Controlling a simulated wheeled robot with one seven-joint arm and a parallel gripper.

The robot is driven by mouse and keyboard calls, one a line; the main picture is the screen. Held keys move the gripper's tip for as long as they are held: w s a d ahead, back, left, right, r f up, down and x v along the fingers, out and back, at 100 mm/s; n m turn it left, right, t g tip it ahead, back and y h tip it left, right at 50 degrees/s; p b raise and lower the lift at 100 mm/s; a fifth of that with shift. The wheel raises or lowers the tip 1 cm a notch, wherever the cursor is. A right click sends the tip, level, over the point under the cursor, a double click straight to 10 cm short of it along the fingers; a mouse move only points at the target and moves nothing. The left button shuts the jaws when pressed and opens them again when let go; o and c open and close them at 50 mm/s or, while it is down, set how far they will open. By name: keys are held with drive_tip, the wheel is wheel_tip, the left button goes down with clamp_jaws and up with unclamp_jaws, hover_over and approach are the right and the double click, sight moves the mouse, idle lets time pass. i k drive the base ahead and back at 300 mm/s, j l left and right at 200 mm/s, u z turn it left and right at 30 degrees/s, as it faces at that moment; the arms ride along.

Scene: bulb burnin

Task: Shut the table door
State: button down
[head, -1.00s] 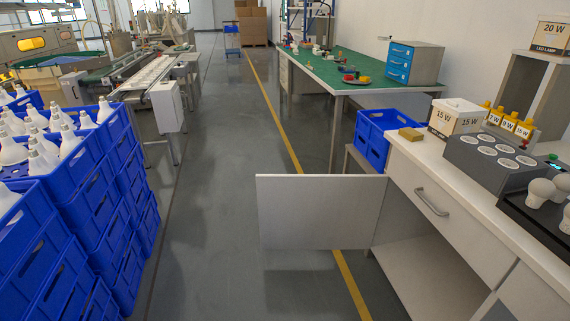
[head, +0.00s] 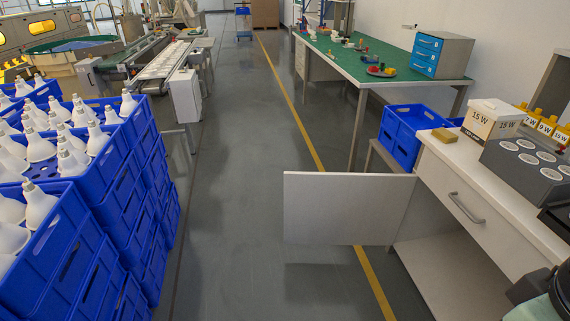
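The table door (head: 350,208) is a flat white panel. It stands open, swung out to the left from the white table (head: 438,168) on the right, and crosses the floor space in front of the cupboard. The cupboard opening (head: 440,265) beside it shows a bare white inner floor. Above the opening is a drawer (head: 470,200) with a metal handle, and it is shut. A rounded pale and dark piece at the bottom right corner looks like part of my arm. My gripper's fingers are not in view.
Stacked blue crates (head: 142,168) full of white bulbs stand on the left. Blue crates (head: 402,140) stand behind the door by the table. A green-topped bench (head: 350,62) is farther back. The grey floor (head: 235,200) between crates and door is clear.

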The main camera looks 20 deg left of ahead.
sight(321, 208)
drive_tip(key=i+j+u, duration=0.3)
drive_tip(key=i, duration=0.3)
drive_tip(key=i+u, duration=0.3)
drive_tip(key=i, duration=0.35)
drive_tip(key=i+j, duration=0.1)
drive_tip(key=i, duration=0.4)
drive_tip(key=i+j, duration=0.1)
drive_tip(key=i, duration=0.4)
